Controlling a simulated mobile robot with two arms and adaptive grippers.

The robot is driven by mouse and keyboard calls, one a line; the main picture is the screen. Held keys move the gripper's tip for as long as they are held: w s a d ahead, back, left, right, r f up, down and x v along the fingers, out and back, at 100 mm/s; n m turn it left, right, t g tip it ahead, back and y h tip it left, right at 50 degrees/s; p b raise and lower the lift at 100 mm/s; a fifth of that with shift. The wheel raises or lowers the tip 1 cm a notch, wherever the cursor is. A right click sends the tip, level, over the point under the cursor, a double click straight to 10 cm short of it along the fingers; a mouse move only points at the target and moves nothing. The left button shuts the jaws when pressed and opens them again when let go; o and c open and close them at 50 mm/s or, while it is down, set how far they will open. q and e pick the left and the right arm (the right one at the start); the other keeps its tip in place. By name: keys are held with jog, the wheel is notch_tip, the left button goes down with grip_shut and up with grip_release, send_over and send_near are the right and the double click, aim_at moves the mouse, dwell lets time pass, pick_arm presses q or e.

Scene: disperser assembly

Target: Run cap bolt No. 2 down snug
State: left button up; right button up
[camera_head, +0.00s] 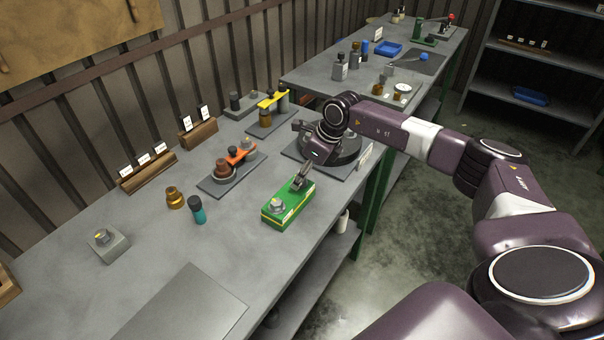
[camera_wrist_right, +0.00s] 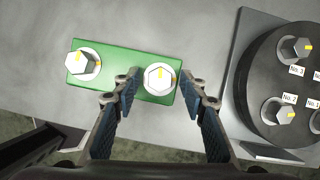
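A green block (camera_head: 288,213) with yellow edges stands on the grey bench and carries two hex bolts with yellow marks. My right gripper (camera_head: 301,180) is over its far end. In the right wrist view the gripper (camera_wrist_right: 164,88) is open, its fingers on either side of the right bolt (camera_wrist_right: 160,78) with gaps showing. The other bolt (camera_wrist_right: 84,64) sits at the left end of the green block (camera_wrist_right: 120,60). My left gripper is not in view.
The dark fixture (camera_head: 345,152) is just behind my right gripper. A tray (camera_head: 232,177) with an orange part, a brass piece (camera_head: 175,197), a teal bottle (camera_head: 198,211) and a grey block (camera_head: 107,243) stand to the left. The near bench has free room.

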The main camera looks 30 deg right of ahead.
jog(key=shift+w, duration=0.1)
grip_shut()
jog(key=shift+m+h, duration=0.3)
jog(key=shift+m, duration=0.6)
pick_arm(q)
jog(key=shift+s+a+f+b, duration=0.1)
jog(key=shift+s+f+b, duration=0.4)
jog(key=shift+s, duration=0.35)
pick_arm(e)
jog(key=shift+a+m+h, duration=0.1)
jog(key=shift+m+h, duration=0.3)
jog(key=shift+m, duration=0.7)
grip_release()
jog(key=v, duration=1.2)
jog(key=shift+s, duration=0.3)
